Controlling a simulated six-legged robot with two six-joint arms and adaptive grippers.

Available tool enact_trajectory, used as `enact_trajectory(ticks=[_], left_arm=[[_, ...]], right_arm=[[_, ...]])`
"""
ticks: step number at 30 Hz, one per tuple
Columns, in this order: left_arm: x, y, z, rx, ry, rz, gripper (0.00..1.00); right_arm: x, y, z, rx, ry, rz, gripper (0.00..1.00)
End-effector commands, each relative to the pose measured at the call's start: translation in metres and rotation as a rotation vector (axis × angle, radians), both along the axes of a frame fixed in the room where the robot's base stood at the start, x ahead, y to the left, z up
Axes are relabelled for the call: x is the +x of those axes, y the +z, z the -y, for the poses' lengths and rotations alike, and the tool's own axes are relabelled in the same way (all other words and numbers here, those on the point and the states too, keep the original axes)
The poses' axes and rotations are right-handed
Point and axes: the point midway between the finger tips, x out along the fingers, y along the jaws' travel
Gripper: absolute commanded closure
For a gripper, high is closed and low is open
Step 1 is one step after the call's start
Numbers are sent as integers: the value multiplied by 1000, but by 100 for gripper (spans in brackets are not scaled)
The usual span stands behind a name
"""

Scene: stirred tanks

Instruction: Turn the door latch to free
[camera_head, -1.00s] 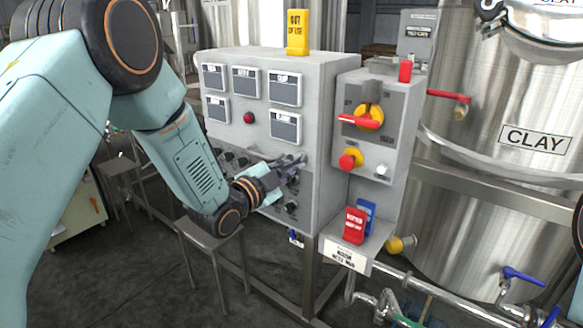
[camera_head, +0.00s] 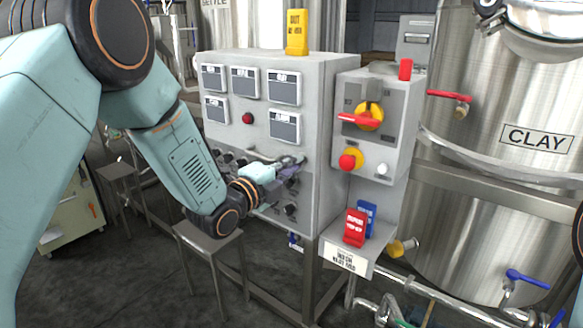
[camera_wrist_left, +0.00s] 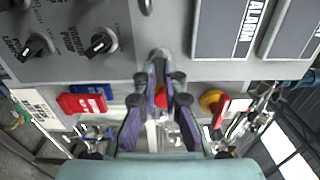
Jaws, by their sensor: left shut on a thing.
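The door latch (camera_wrist_left: 158,56) is a small grey metal piece at the edge of the grey cabinet door. In the wrist view it sits between my left gripper's dark fingertips (camera_wrist_left: 160,82), which are shut on it. In the head view my left gripper (camera_head: 290,170) reaches the right side of the cabinet front (camera_head: 240,136), and its fingers hide most of the latch. The door lies flush with the cabinet. I cannot read the latch's exact angle. My right gripper is not in view.
Black knobs (camera_wrist_left: 103,42) sit on the door close to my left gripper. Right of it is a grey switch box with a red-handled rotary switch (camera_head: 362,118). A stool (camera_head: 208,240) stands under my left arm. A steel clay tank (camera_head: 470,95) is at right.

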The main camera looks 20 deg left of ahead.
Motion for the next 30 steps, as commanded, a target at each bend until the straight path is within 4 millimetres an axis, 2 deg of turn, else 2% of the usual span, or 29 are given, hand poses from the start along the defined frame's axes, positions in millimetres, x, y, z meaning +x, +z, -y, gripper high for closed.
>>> enact_trajectory(ticks=[14,15,22,30], left_arm=[[0,1,0,12,1,6,100],[0,1,0,12,1,6,88],[0,1,0,10,0,5,69],[0,0,0,10,0,5,68]], right_arm=[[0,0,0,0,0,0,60],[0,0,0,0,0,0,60],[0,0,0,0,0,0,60],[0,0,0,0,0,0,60]])
